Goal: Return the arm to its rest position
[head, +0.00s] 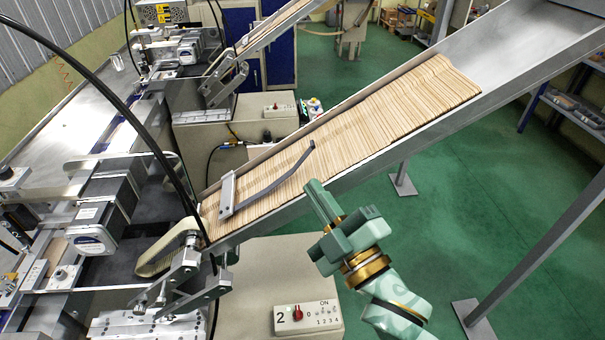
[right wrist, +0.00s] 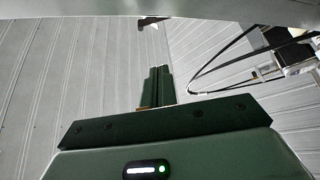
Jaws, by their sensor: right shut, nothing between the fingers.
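My right arm comes up from the lower right in the head view. Its green gripper (head: 322,203) points up and left, beside the lower side rail of the sloped stick chute (head: 330,198). Whether it touches the rail cannot be told. In the right wrist view the two fingers of the right gripper (right wrist: 157,84) lie together, shut, with nothing seen between them. Wooden sticks (head: 390,110) lie in a long row down the chute. My left gripper is in neither view.
A grey weight with a curved bar (head: 265,186) lies on the lower sticks. The wrapping machine (head: 95,225) stands at the left. A control box with a red knob (head: 308,317) is below the chute. A chute leg (head: 540,245) stands at the right. Green floor (head: 440,220) lies open between.

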